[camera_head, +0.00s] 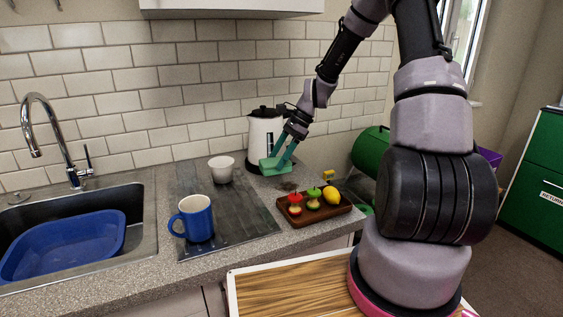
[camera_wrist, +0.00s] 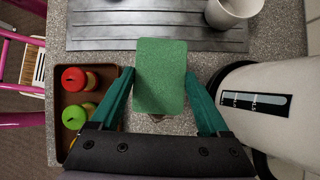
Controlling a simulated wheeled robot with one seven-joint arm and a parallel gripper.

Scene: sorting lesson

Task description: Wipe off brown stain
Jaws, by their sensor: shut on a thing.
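A green sponge (camera_head: 271,167) is held between the teal fingers of my gripper (camera_head: 284,157), over the counter by the kettle. In the wrist view the sponge (camera_wrist: 160,62) spans the gap between both fingertips of my gripper (camera_wrist: 160,76). I cannot tell whether the sponge touches the counter. A brown stain (camera_head: 289,186) shows on the grey speckled counter (camera_head: 262,190), just right of and nearer than the sponge, behind the wooden tray. In the wrist view a small brown patch (camera_wrist: 157,118) shows past the sponge's lower edge; the rest is hidden.
A white kettle (camera_head: 261,135) stands close behind my gripper. A white cup (camera_head: 222,169) and a blue mug (camera_head: 199,219) stand on the dark drainboard (camera_head: 232,214) at left.

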